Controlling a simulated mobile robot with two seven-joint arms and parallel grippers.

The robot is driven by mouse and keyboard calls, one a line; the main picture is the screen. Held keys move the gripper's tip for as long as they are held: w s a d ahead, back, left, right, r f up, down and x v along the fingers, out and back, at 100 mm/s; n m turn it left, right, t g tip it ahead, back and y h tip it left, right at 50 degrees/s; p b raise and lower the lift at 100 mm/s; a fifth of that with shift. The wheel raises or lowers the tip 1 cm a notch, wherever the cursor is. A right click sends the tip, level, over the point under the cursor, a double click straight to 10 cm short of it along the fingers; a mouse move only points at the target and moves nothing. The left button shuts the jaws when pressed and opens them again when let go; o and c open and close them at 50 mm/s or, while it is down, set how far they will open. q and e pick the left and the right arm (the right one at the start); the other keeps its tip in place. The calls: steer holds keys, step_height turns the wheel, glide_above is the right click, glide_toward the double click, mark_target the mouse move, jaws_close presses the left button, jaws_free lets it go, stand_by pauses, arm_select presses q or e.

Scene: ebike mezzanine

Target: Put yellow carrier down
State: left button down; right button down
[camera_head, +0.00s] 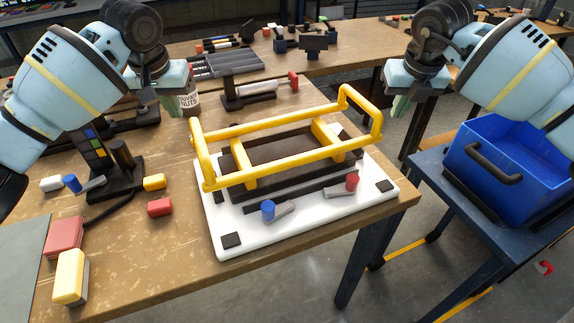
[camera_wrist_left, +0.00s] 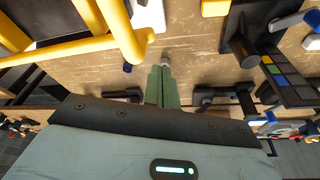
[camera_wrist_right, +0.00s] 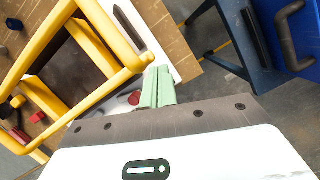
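The yellow carrier (camera_head: 290,163) is upright over the white base plate (camera_head: 322,213), around a dark tray (camera_head: 285,148). It looks seated there, but its underside contact is hidden. Its frame also shows in the left wrist view (camera_wrist_left: 125,35) and the right wrist view (camera_wrist_right: 110,38). My left gripper (camera_head: 189,106) is beyond the carrier's left end; in its wrist view the fingers (camera_wrist_left: 162,85) are together with nothing between them. My right gripper (camera_head: 399,108) is off the right end; its fingers (camera_wrist_right: 158,88) are also together and empty. Both appear apart from the carrier.
A blue clamp (camera_head: 268,210) and a red clamp (camera_head: 351,182) are on the plate's front. A blue bin (camera_head: 500,178) stands on a side table at right, across a floor gap. Small blocks and a black stand (camera_head: 112,180) are at left.

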arm_select(q)
steer(key=shift+a+f, duration=0.15)
steer(key=shift+a, duration=0.05)
steer(key=c, duration=1.8)
jaws_free()
steer(key=shift+a+f, duration=0.1)
arm_select(e)
steer(key=shift+d+f, duration=0.25)
steer(key=shift+d, duration=0.1)
arm_select(q)
steer(key=shift+o, duration=0.4)
arm_select(e)
steer(key=c, duration=1.7)
jaws_free()
arm_select(q)
steer(key=v, duration=1.2)
arm_select(e)
steer(key=v, duration=1.2)
arm_select(q)
steer(key=shift+f, duration=0.1)
arm_select(e)
steer(key=shift+f, duration=0.1)
